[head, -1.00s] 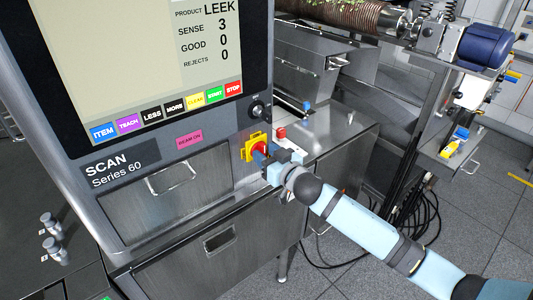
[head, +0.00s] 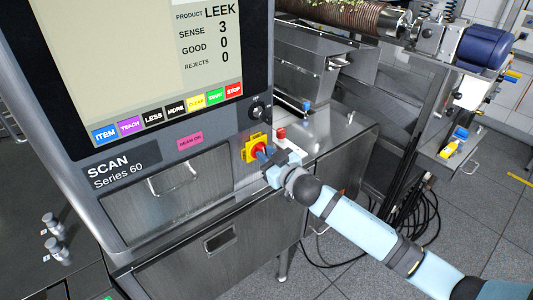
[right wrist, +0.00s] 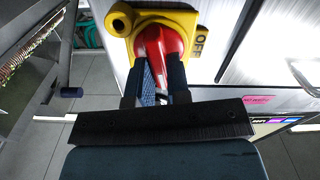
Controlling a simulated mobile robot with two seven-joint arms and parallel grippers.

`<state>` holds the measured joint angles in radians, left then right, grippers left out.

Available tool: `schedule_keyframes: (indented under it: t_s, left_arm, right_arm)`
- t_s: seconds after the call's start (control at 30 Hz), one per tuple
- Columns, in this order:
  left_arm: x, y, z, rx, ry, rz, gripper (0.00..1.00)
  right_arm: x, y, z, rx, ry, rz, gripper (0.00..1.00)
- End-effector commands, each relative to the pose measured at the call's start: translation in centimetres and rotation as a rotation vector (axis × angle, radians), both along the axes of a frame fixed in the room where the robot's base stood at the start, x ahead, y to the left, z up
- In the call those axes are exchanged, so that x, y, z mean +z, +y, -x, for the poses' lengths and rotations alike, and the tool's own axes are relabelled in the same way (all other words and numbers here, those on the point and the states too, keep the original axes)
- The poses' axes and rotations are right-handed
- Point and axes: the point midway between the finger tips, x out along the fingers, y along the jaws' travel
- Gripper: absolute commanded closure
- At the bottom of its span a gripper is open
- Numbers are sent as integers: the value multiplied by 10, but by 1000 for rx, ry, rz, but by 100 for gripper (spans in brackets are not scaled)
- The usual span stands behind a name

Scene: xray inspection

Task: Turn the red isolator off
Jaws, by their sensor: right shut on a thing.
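The red isolator knob (head: 258,148) sits on a yellow plate (head: 248,156) on the front of the grey scan machine, below and right of its screen. In the right wrist view the red knob (right wrist: 161,45) stands on the yellow plate (right wrist: 186,20), with the word OFF on a tab at its right edge. My right gripper (head: 264,153) is at the knob, with its two blue-black fingers (right wrist: 156,75) on either side of the red handle, shut on it. The fingers cover part of the handle. My left gripper is not in view.
A black key switch (head: 257,112) is above the isolator, and a red button (head: 281,132) is on a box beside it. Steel drawers lie below.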

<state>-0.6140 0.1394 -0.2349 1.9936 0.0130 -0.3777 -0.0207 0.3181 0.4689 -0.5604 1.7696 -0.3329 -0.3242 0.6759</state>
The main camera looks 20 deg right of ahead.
Motion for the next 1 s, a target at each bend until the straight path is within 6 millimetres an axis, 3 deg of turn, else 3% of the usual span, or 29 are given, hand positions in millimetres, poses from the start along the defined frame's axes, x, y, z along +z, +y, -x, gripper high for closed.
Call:
schedule_keyframes:
  t_s: [1.0]
  left_arm:
    - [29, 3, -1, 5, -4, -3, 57]
  right_arm:
    - [-3, 4, 2, 1, -327, 904, 100]
